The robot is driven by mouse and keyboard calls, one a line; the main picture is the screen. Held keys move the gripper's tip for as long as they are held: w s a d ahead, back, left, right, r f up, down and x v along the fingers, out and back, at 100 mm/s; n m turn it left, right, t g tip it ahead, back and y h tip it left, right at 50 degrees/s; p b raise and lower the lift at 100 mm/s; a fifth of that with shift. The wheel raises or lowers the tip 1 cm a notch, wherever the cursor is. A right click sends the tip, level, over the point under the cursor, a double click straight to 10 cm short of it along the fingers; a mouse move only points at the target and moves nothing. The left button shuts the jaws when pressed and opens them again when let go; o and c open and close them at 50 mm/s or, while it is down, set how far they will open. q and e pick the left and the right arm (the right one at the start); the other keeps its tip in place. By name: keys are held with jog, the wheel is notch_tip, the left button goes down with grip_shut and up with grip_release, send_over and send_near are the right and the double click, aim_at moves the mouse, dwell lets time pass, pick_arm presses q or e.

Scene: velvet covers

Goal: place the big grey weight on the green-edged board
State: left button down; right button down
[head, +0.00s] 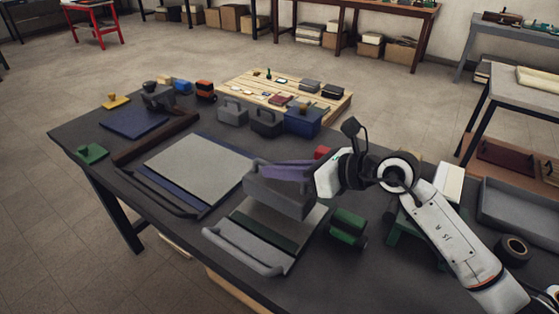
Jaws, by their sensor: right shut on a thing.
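The big grey weight (278,193) is in the middle of the head view, a long grey block with a raised grip. My right gripper (316,177) is shut on it from the right; its fingertips are mostly hidden. The weight is over the back part of the green-edged board (270,232), which shows a dark green strip, a pale grey surface and a grey bar along its front. I cannot tell whether the weight touches the board. A purple piece (287,170) shows at the weight's top. My left gripper is not in view.
A larger blue-edged grey board (195,168) lies to the left. Smaller grey weights (233,112) and a blue box (302,121) stand behind. A green roller-like object (347,228) is close on the right. A grey tray (520,210) and black tape roll (512,249) are far right.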

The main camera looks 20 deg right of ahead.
aim_at(283, 184)
jog(key=shift+w+f, duration=0.2)
jog(key=shift+f, duration=1.2)
jog(key=c, duration=1.8)
grip_release()
jog(key=shift+s+f, duration=0.3)
jog(key=shift+f, duration=0.3)
jog(key=b+v, duration=0.1)
jog(key=v, duration=1.1)
jog(key=shift+b, duration=0.3)
